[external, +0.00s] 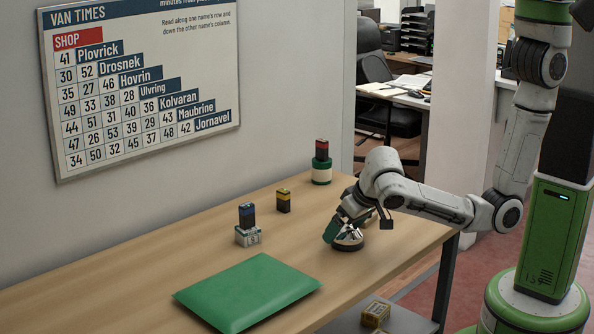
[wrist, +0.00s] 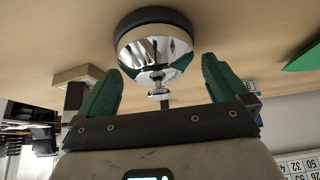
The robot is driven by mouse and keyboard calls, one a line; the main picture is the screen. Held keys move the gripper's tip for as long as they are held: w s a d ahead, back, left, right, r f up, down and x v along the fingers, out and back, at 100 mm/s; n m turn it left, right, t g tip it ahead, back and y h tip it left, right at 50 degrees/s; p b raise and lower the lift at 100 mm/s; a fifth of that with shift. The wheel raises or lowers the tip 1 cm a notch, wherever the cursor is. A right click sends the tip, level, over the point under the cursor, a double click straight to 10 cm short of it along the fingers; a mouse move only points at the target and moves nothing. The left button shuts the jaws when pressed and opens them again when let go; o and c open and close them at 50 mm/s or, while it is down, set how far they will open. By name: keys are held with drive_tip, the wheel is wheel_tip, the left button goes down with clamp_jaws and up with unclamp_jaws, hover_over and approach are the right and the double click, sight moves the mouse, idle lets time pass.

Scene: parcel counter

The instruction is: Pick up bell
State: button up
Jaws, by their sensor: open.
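The bell (external: 350,241) is a shiny chrome dome on a dark round base, standing on the wooden counter towards its right end. In the wrist view the bell (wrist: 155,50) shows at the top middle, with its small button pointing towards me. My gripper (wrist: 161,68) is open, with one green finger on each side of the bell in that picture. I see no finger touching it. In the external view my gripper (external: 345,225) hangs right at the bell and partly hides it.
A green padded envelope (external: 247,291) lies at the counter's front. A blue-and-black block on a small white box (external: 247,236), a yellow-and-black block (external: 283,201) and a red-and-black block on a green-and-white roll (external: 321,173) stand farther back. A cardboard box (external: 376,314) sits on a lower shelf.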

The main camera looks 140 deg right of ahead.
drive_tip(key=c, duration=1.2)
drive_tip(key=shift+r, duration=0.1)
